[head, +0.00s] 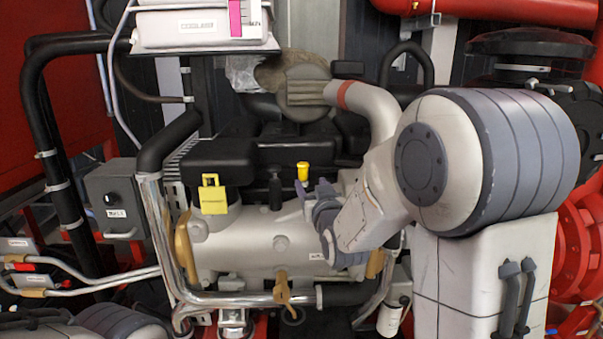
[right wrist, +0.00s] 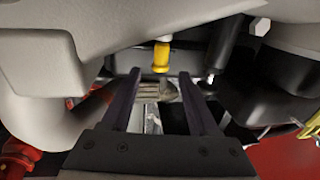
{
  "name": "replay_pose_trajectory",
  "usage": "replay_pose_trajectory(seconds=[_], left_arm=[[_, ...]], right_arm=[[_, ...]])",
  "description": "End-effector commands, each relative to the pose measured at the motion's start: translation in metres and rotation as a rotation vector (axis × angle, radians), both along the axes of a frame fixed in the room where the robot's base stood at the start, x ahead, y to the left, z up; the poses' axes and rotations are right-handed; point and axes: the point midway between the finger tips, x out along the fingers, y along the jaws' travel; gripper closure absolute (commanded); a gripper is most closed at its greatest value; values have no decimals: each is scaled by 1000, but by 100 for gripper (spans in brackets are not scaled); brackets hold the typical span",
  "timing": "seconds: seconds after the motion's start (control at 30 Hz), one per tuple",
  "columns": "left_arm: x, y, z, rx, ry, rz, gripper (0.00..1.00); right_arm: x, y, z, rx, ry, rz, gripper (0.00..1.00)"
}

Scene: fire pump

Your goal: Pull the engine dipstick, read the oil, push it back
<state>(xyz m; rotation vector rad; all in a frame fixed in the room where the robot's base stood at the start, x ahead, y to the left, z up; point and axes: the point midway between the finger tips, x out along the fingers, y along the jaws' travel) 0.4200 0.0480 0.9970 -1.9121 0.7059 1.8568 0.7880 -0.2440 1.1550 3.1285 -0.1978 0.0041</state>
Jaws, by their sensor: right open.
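The dipstick's yellow handle (head: 303,171) stands upright on the engine (head: 255,240), just right of a black knob-like fitting. My right gripper (head: 313,188) comes in from the right, its fingers close beside and just below the handle in the head view. In the right wrist view the two dark fingers (right wrist: 160,75) are apart and empty. The yellow handle (right wrist: 161,56) lines up with the gap between them, near the tips; whether it is within their reach I cannot tell. The lower part of the dipstick is hidden. My left gripper is not in view.
A yellow tagged cap (head: 213,195) and the black fitting (head: 275,190) stand left of the handle. A chrome pipe (head: 158,225) and black hoses frame the engine. A white coolant tank (head: 200,28) is above, and red pipework (head: 575,245) lies at the right.

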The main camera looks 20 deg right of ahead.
Motion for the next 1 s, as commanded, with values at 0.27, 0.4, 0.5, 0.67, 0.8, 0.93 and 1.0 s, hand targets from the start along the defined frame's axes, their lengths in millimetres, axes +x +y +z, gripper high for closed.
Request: replay_pose_trajectory(seconds=[0.27, 0.4, 0.5, 0.67, 0.8, 0.93, 1.0], left_arm=[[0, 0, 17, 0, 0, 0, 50], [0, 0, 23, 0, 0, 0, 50], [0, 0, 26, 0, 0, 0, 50], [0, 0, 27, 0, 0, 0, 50], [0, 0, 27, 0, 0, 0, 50], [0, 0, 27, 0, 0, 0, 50], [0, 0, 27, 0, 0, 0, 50]], right_arm=[[52, -5, 2, 0, 3, 2, 40], [74, -8, 1, 0, 4, 2, 40], [85, -9, 1, 0, 3, 2, 40], [93, -10, 0, 0, 4, 3, 40], [93, -10, -1, 0, 4, 3, 40], [93, -10, 0, 0, 3, 3, 47], [93, -10, 0, 0, 3, 3, 74]])
